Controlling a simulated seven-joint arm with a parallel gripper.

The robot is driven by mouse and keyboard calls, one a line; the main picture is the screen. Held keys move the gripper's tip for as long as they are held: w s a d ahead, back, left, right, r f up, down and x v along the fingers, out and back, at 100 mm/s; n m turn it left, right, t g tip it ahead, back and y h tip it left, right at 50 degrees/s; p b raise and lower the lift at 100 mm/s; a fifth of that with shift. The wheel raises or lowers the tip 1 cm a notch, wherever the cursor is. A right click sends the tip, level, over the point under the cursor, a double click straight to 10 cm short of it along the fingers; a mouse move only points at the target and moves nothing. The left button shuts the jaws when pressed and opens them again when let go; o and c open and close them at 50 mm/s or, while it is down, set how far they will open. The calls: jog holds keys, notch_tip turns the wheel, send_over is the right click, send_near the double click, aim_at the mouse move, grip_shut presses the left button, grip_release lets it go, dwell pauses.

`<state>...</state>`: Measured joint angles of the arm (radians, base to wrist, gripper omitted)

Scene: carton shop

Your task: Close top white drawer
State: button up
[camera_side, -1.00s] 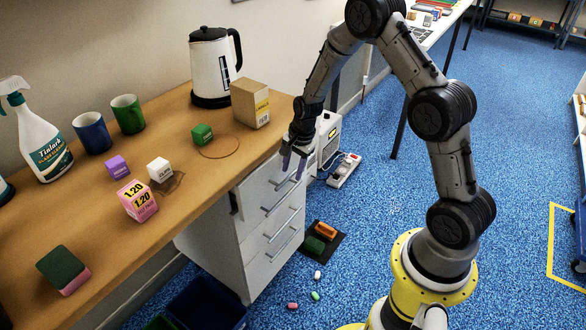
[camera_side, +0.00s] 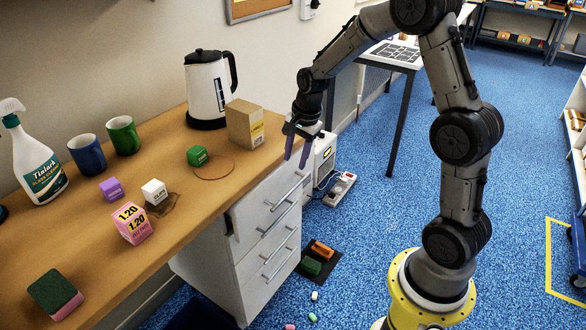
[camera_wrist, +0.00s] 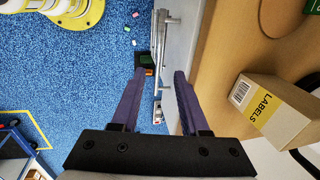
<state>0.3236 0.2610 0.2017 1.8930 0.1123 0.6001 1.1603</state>
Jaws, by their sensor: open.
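The white drawer unit (camera_side: 215,275) stands under the wooden desk. Its top drawer (camera_side: 255,208) has a bar handle (camera_side: 286,199) and a dark gap at its left end, so it looks slightly pulled out; how far is hard to tell. My gripper (camera_side: 297,158) is open and empty, fingers pointing down, above the right end of the top drawer by the desk edge. In the wrist view my gripper (camera_wrist: 159,74) has its fingers spread on both sides of the line of handles (camera_wrist: 158,45) seen from above. Contact with the drawer cannot be told.
On the desk (camera_side: 215,185) are a cardboard box (camera_side: 243,125), a kettle (camera_side: 208,90), a green block (camera_side: 197,156), mugs and a spray bottle (camera_side: 38,160). A power strip (camera_side: 340,189) and a dark mat (camera_side: 320,265) with blocks lie on the blue floor. Floor before the drawers is mostly clear.

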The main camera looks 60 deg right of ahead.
jog(key=shift+s+r, duration=0.1)
jog(key=shift+r, duration=0.35)
jog(key=shift+m, duration=0.4)
jog(key=c, duration=0.5)
jog(key=shift+m, duration=0.6)
grip_shut()
jog(key=s+d+f+m+t, duration=0.1)
jog(key=s+d+f+m, duration=0.2)
jog(key=m, duration=0.5)
jog(key=s+d+m, duration=0.3)
jog(key=d+m, duration=0.3)
jog(key=m, duration=0.2)
jog(key=w+f, duration=0.6)
jog(key=f, duration=0.4)
jog(key=shift+w+f, duration=0.25)
jog(key=shift+w, duration=0.05)
